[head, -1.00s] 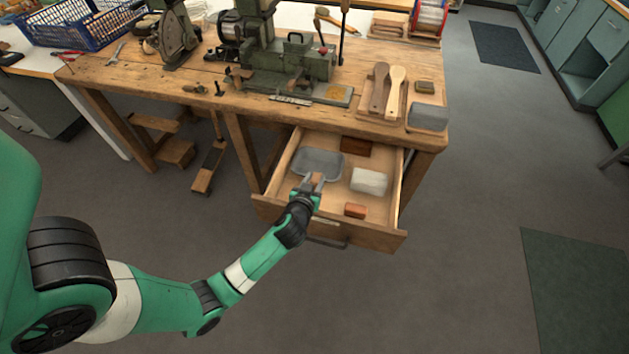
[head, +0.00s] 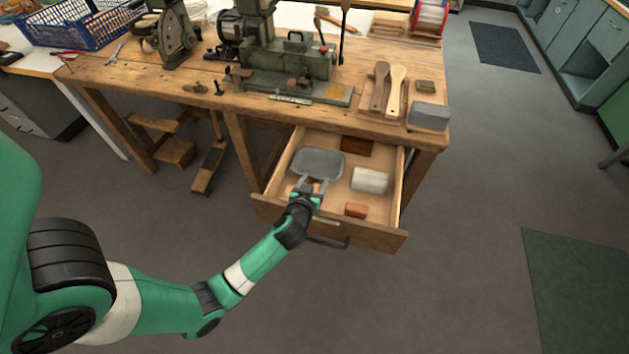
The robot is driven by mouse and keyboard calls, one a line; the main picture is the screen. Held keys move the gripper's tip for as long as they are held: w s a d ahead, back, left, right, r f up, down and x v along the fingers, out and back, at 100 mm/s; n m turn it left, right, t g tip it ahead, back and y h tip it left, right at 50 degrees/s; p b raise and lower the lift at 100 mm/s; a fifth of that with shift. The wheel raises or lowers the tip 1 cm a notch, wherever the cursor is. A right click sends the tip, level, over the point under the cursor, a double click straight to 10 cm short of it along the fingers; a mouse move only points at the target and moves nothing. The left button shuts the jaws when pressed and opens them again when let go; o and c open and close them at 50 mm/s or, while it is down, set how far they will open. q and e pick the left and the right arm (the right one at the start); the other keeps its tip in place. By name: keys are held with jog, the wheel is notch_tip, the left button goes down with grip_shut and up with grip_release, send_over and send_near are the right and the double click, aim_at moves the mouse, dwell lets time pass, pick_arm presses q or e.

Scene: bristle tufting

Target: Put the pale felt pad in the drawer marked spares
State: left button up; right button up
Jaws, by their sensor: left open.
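The wooden drawer (head: 378,233) under the bench is pulled open. A pale plate is on its front, but its lettering is too small to read. My left gripper (head: 318,184) is over the drawer's front left part, at the near edge of a grey tray, with its fingers spread. A small pale tan piece (head: 317,188) shows between the fingers, partly hidden by them; it may be the felt pad. I cannot tell whether it touches the drawer floor. A whitish block (head: 369,180) lies in the drawer to the right. My right gripper is not in view.
The drawer also holds the grey tray (head: 318,162), a dark brown block (head: 356,146) at the back and an orange-brown block (head: 356,210) near the front. Above, the bench (head: 180,88) carries a green machine (head: 300,65), wooden brush handles (head: 395,92) and a grey block (head: 429,116).

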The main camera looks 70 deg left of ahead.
pick_arm(q)
jog(key=shift+r+p, duration=0.65)
jog(key=shift+r, duration=0.2)
jog(key=v, duration=0.3)
jog(key=p+v, duration=0.1)
jog(key=v, duration=0.2)
jog(key=p+v, duration=0.1)
jog(key=v, duration=0.2)
jog(key=shift+d+f, duration=0.1)
jog(key=shift+f, duration=0.2)
jog(key=p+v, duration=0.3)
jog(key=shift+s+f+p, duration=0.1)
jog(key=shift+p, duration=0.2)
